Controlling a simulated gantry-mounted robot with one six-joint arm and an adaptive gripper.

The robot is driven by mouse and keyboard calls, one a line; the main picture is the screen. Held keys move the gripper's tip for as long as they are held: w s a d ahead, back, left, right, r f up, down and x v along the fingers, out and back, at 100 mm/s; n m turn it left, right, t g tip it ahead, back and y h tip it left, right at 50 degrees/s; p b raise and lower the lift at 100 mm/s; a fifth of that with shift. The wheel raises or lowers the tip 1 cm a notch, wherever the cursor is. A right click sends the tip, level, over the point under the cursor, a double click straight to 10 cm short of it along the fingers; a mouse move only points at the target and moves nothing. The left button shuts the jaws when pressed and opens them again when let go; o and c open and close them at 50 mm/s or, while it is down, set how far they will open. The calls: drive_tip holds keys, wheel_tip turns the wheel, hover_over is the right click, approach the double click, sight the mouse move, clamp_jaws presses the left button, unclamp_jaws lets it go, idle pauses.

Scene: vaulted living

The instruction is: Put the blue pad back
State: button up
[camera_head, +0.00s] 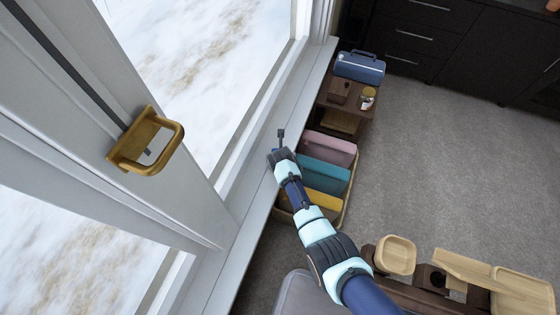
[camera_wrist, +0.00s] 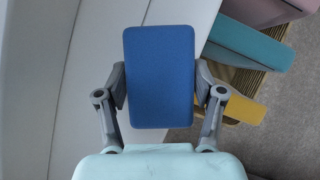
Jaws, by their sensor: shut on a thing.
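The blue pad (camera_wrist: 160,75) is a flat rounded rectangle. In the wrist view my gripper (camera_wrist: 162,88) is shut on it, one finger against each long side. In the head view my gripper (camera_head: 279,150) is over the window sill, left of a woven basket (camera_head: 343,216), and the pad is almost wholly hidden there. The basket holds a pink pad (camera_head: 330,147), a teal pad (camera_head: 324,174) and a yellow pad (camera_head: 323,200), leaning in a row. In the wrist view the pink pad (camera_wrist: 262,10), teal pad (camera_wrist: 250,42) and yellow pad (camera_wrist: 243,108) are to the right of the blue pad.
A white window sill (camera_head: 262,160) runs along the left of the basket. A small wooden table (camera_head: 345,108) with a blue case (camera_head: 360,67) and a jar (camera_head: 367,97) stands behind it. Wooden trays (camera_head: 397,256) are at the lower right. Grey carpet (camera_head: 430,160) lies clear on the right.

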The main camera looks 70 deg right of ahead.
drive_tip(key=o, duration=1)
drive_tip(key=shift+r, duration=0.3)
drive_tip(key=shift+p+v, duration=4.25)
drive_tip(key=shift+v, duration=1.55)
drive_tip(key=shift+a, duration=0.1)
